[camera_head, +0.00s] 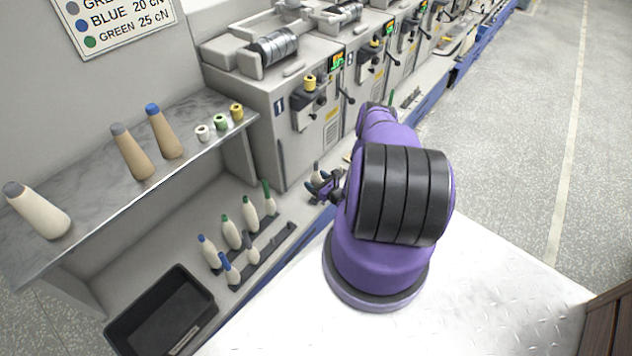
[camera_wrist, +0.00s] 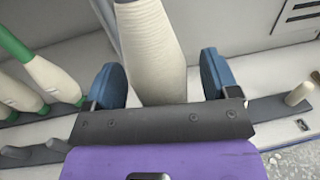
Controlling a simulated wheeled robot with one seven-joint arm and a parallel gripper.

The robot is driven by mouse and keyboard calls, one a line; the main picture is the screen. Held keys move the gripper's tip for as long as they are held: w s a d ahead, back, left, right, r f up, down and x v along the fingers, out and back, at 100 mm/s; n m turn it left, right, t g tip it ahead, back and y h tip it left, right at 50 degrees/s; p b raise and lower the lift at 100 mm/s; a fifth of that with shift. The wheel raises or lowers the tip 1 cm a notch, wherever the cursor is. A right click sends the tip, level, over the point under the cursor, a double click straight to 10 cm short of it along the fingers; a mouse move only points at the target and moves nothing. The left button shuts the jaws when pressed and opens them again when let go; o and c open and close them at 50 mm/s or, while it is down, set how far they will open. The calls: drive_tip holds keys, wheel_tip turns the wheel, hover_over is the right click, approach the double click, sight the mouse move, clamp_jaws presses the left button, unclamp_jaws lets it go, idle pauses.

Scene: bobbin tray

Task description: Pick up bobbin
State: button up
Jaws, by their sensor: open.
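A cream bobbin (camera_wrist: 150,45) stands between the two blue fingers of my gripper (camera_wrist: 161,80) in the wrist view. Gaps show between it and both fingers, more clearly on the right. Its lower part is hidden behind the gripper body. In the head view my gripper (camera_head: 323,187) is low at the machine's front corner, beside this bobbin (camera_head: 317,170), whose tip looks grey. My gripper is open. Other bobbins stand on the peg rail: green-tipped (camera_head: 250,212), blue-tipped (camera_head: 208,250) and grey-tipped (camera_head: 252,247). A green-tipped bobbin (camera_wrist: 45,75) also shows left in the wrist view.
A black tray (camera_head: 118,333) lies at the lower left. A marble shelf (camera_head: 85,185) holds large cones (camera_head: 132,152) and small spools (camera_head: 220,122). The machine (camera_head: 280,105) rises behind my gripper. An empty peg (camera_wrist: 299,93) stands right of the bobbin.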

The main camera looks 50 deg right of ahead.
drive_tip(key=c, duration=1)
drive_tip(key=shift+r, duration=0.15)
drive_tip(key=shift+c, duration=0.2)
